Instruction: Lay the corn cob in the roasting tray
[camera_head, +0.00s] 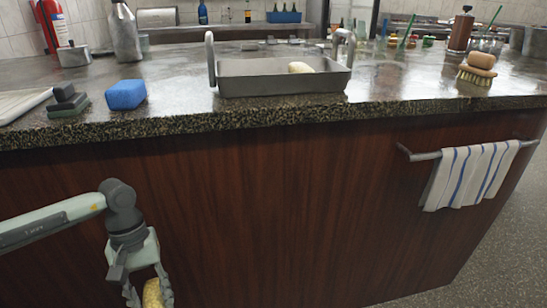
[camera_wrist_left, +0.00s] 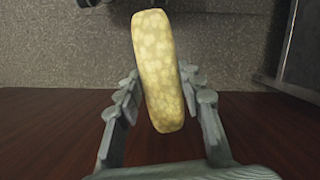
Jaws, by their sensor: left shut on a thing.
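My left gripper (camera_head: 148,290) hangs low in front of the wooden counter front, below the countertop edge. It is shut on a yellow corn cob (camera_head: 153,293), which is partly cut off by the bottom of the head view. In the left wrist view the corn cob (camera_wrist_left: 158,75) stands lengthwise between the two fingers of the left gripper (camera_wrist_left: 162,95). The grey metal roasting tray (camera_head: 285,86) sits on the counter near its front edge, with an upright handle at each end. A pale yellow rounded piece (camera_head: 300,67) lies inside it. My right gripper is not in view.
Left of the tray are a blue sponge (camera_head: 125,95), dark stacked blocks (camera_head: 68,101) and a pale board (camera_head: 22,103). A striped towel (camera_head: 470,176) hangs on a rail. The counter between sponge and tray is clear.

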